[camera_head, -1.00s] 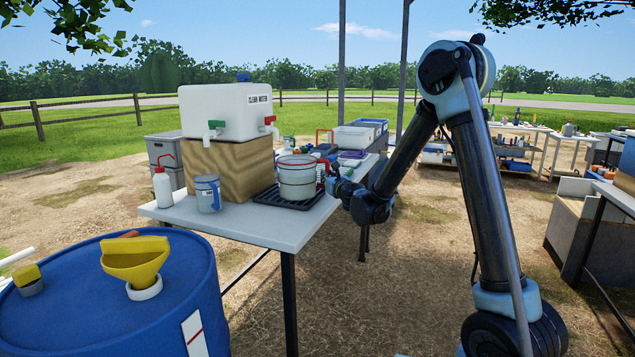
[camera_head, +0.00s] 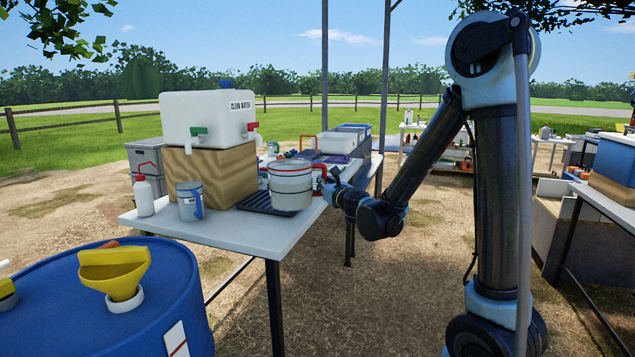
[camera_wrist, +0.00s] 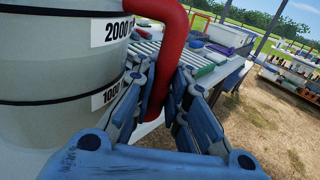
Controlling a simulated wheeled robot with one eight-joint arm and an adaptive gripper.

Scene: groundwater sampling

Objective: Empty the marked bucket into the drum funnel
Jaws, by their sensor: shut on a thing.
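The marked bucket (camera_head: 290,187) is grey with dark bands and a red side handle. In the wrist view the bucket (camera_wrist: 50,75) fills the left side, with labels reading 2000 and 1000. My gripper (camera_head: 328,187) is shut on the red handle (camera_wrist: 168,65), one finger on each side of it. The bucket looks upright at the right end of the black ribbed tray (camera_head: 250,203); I cannot tell if its base touches anything. Its contents are hidden. The yellow funnel (camera_head: 122,280) sits on top of the blue drum (camera_head: 60,325) at the front left.
A grey-blue jug (camera_head: 189,201), a white wash bottle (camera_head: 143,196) and a clean-water tank (camera_head: 207,117) on a wooden block stand on the white table (camera_head: 240,235). Bins (camera_head: 333,143) stand at its back.

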